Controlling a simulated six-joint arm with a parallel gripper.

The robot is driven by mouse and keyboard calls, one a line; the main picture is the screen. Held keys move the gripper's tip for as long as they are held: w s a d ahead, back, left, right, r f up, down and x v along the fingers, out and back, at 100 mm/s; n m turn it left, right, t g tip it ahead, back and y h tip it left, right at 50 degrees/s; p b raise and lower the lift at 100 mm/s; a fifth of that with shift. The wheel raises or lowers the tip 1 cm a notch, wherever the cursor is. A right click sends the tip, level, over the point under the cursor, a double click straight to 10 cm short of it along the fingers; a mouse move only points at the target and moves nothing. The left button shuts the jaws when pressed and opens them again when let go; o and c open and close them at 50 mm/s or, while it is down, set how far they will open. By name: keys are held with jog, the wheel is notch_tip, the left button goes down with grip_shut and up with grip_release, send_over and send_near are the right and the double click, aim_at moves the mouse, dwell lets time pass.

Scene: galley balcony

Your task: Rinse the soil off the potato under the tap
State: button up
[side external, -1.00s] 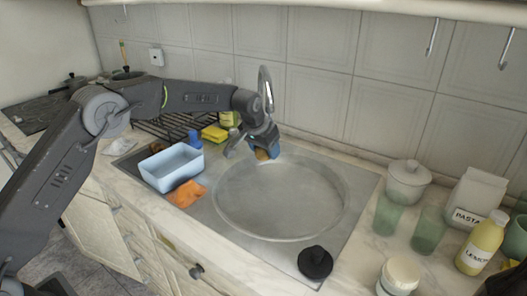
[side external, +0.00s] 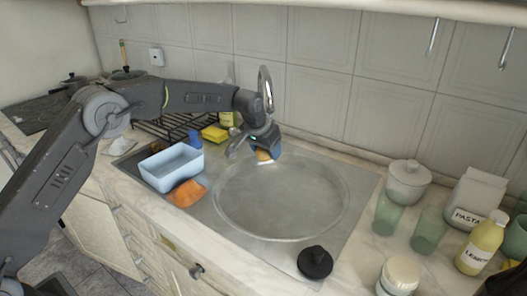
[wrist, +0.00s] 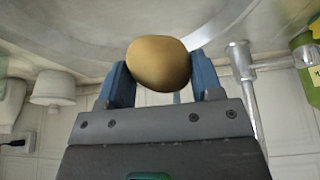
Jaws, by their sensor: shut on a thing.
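The potato (wrist: 158,63) is a smooth tan-brown oval between the blue fingers of my gripper (wrist: 161,80) in the wrist view. My gripper is shut on it. In the side view the potato (side external: 263,155) shows only as a small tan patch under my gripper (side external: 262,150), over the back left rim of the round metal sink (side external: 280,200). The chrome tap (side external: 266,85) rises just behind my gripper and also shows at the right in the wrist view (wrist: 243,75). No soil shows on the visible side of the potato. I cannot make out clear running water.
A pale blue tub (side external: 172,167) and an orange cloth (side external: 187,193) lie left of the sink. A yellow sponge (side external: 214,133) is behind them. A black plug (side external: 314,263) sits at the front right. Green glasses (side external: 388,214) stand right. The basin is clear.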

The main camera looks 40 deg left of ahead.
jog(key=s, duration=0.8)
jog(key=shift+a, duration=0.45)
jog(key=shift+r, duration=0.1)
dwell(1.1)
jog(key=s+r, duration=0.4)
jog(key=s, duration=0.1)
jog(key=shift+a, duration=0.25)
dwell(0.5)
